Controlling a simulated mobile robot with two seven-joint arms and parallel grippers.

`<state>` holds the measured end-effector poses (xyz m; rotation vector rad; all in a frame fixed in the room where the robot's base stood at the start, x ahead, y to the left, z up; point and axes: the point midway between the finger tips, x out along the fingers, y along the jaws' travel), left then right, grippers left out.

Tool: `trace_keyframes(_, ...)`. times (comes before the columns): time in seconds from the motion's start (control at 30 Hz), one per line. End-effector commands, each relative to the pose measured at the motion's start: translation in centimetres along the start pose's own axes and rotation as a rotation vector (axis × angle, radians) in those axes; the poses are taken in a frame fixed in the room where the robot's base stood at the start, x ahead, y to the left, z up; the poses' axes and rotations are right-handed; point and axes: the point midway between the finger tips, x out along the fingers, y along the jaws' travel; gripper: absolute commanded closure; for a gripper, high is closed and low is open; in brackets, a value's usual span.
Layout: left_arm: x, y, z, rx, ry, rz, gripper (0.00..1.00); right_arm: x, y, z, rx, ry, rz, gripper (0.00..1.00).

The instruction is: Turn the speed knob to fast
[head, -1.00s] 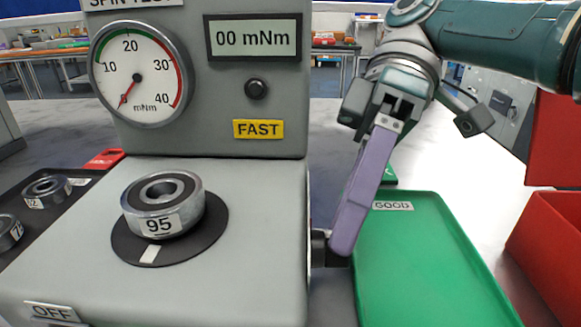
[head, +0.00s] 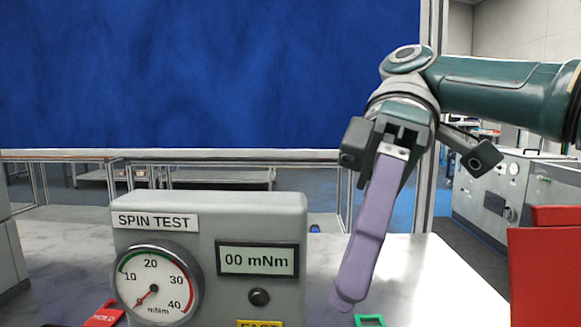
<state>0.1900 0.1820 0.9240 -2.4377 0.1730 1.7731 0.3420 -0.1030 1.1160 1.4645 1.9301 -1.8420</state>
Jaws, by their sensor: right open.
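The grey spin test machine (head: 210,228) stands at the lower left, cut off by the bottom edge. On its front a small round black knob or button (head: 259,297) sits under the display (head: 257,260), which reads 00 mNm. The top of a yellow FAST label (head: 260,323) shows just below. I cannot tell whether this black part is the speed knob. My right gripper (head: 348,298) hangs to the right of the machine, apart from it in the picture, with a long lavender finger pointing down. It is open and appears empty. My left gripper is out of view.
A round gauge (head: 157,284) is on the machine's left front. A red piece (head: 104,315) and a green edge (head: 369,320) show at the bottom. Red bins (head: 545,270) stand at the right. A blue panel (head: 200,75) fills the back. The white table is clear right of my gripper.

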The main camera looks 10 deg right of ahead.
Motion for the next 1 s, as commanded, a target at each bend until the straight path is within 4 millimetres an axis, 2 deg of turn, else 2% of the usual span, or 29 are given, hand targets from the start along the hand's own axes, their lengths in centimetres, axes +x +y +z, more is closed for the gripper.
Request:
trace_keyframes(0.1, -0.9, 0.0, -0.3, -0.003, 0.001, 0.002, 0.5, -1.6, -1.7, -0.6, 0.0, -0.001, 0.003, 0.55)
trace_keyframes(0.23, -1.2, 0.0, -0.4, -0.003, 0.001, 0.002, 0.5, -2.4, -2.6, -0.9, 0.0, -0.001, 0.001, 0.55)
trace_keyframes(0.77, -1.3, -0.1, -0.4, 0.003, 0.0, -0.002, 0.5, -2.6, -2.9, -1.0, 0.001, 0.0, 0.001, 0.55)
trace_keyframes(0.87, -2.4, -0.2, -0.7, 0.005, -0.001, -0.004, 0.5, -2.5, -2.3, -0.8, 0.013, 0.005, 0.047, 0.55)
trace_keyframes(1.0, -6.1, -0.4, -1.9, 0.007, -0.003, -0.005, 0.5, -1.4, 0.9, 1.1, 0.014, 0.009, 0.255, 0.55)
